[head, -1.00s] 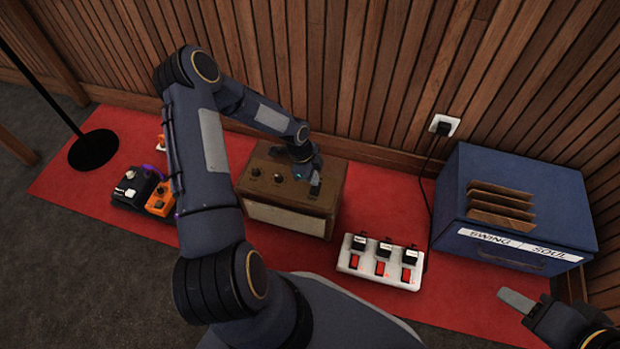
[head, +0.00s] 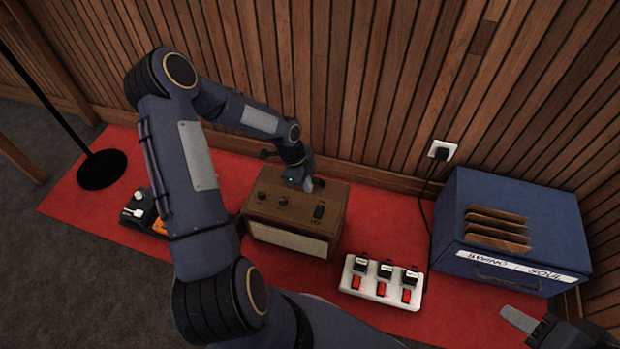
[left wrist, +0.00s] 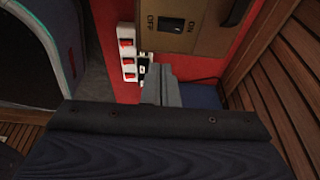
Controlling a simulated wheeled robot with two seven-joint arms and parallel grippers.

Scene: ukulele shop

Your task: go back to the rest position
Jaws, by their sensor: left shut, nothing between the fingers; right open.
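My left gripper (head: 310,184) is shut and empty, above the back edge of the brown amplifier box (head: 290,241) in the head view. The box has knobs and a dark switch (head: 319,211) on top, clear of the fingers in the picture. In the left wrist view the shut fingers (left wrist: 161,84) point toward the box (left wrist: 197,42), whose switch (left wrist: 172,25) sits between OFF and ON lettering. My right gripper (head: 522,320) is open at the lower right of the head view. It is partly cut off and only one finger shows clearly.
A white power strip (head: 372,297) with red switches and plugs lies on the red mat (head: 385,222). A blue crate (head: 512,215) with brown dividers stands right. Pedals (head: 140,208) lie left, partly behind my left arm. A wooden wall with an outlet (head: 442,150) closes the back.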

